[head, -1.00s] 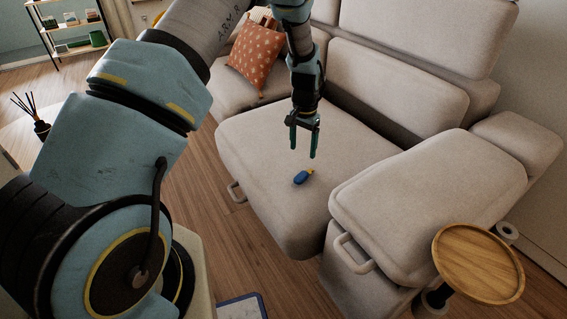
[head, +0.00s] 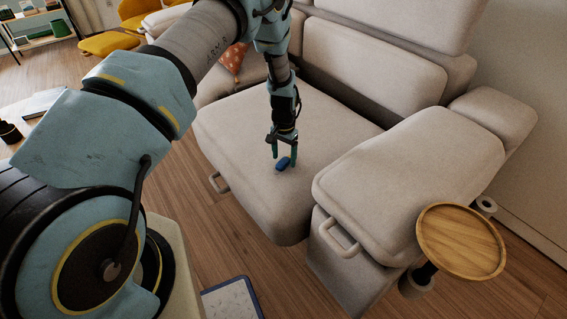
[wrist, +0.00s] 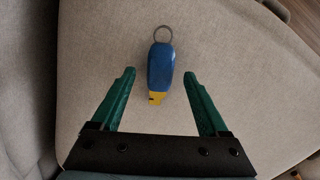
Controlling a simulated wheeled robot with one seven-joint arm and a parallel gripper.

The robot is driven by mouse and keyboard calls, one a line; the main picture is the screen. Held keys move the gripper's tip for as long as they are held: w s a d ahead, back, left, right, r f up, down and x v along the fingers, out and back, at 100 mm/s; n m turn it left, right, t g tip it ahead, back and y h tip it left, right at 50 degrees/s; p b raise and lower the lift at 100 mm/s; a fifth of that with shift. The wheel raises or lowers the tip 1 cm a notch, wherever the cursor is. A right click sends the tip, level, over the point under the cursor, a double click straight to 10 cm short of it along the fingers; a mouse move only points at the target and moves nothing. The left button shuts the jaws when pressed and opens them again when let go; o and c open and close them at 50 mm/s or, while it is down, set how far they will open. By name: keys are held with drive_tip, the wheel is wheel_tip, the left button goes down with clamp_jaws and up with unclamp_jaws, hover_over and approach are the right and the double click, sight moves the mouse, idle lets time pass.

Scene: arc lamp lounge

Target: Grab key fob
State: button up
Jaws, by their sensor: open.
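The key fob (head: 283,163) is blue and lies on the beige sofa seat (head: 240,205), near its front right. The wrist view shows the fob (wrist: 160,66) with a yellow end towards my gripper and a metal ring at the far end. My gripper (head: 283,160) is open and points down at the fob. In the wrist view its two green fingers (wrist: 160,80) stand on either side of the fob's yellow end, with a gap on each side. The fob's yellow end is hidden in the head view.
The sofa's armrest (head: 400,165) rises to the right of the seat, and back cushions (head: 375,75) stand behind. A round wooden side table (head: 460,242) is at the right. The seat around the fob is clear.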

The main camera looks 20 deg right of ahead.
drive_tip(key=shift+f, duration=0.4)
drive_tip(key=shift+c, duration=0.2)
clamp_jaws()
